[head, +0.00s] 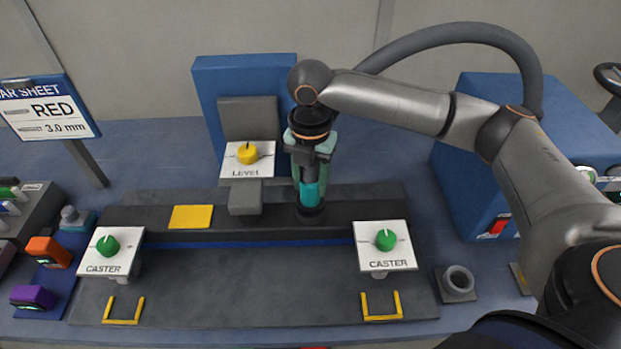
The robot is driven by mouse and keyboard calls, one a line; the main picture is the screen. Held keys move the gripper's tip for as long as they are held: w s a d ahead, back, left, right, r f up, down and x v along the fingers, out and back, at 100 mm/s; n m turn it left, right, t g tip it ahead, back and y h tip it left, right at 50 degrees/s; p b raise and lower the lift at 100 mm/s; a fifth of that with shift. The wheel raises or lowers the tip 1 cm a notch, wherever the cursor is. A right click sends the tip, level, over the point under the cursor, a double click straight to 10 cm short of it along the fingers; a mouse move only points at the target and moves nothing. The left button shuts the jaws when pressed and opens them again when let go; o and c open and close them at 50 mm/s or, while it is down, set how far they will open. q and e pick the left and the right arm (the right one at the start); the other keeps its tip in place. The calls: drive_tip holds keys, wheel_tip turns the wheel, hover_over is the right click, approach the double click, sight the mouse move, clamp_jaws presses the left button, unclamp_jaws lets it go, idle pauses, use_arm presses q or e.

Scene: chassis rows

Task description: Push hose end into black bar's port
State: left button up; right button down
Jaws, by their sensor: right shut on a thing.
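The black bar (270,214) runs from left to right across the dark chassis plate. My right gripper (310,172) points down over the bar, right of the LEVEL panel, and is shut on the teal hose end (310,192). The hose end stands about upright. Its lower part is at a dark round collar (310,212) on the bar, which looks like the port. I cannot tell how deep it sits, as the gripper and collar hide the contact. My left gripper is not in view.
A LEVEL panel (238,172) with a yellow knob stands close left of the gripper. Two CASTER panels (368,262) (95,267) stand at the plate's front. Yellow handles (380,316) are near the front edge. A blue block (455,155) stands right, behind my arm.

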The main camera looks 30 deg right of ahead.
drive_tip(key=shift+f, duration=0.25)
drive_tip(key=shift+f, duration=0.65)
drive_tip(key=shift+c, duration=1.4)
unclamp_jaws()
wheel_tip(320, 180, up, 12)
drive_tip(key=shift+r, duration=0.25)
drive_tip(key=shift+f, duration=0.1)
